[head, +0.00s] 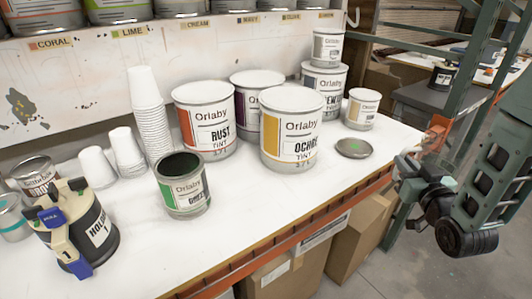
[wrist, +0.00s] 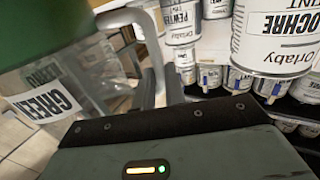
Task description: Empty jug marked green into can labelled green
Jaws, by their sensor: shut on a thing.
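The can labelled green (head: 184,190) stands open and upright near the front of the white shelf, dark inside, with a green and white label. In the wrist view, which is upside down, a clear jug marked green (wrist: 75,98) fills the left side, with green at its base end and a pale grey handle (wrist: 153,62). My gripper (head: 425,187) is shut on the jug, apparently by the handle; the fingers are mostly hidden. It is off the shelf's right end, well right of the can. I cannot make out the jug in the head view.
Paper cups (head: 150,120) and a "HOL" container (head: 85,235) stand left. A green post (head: 425,75) rises at right.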

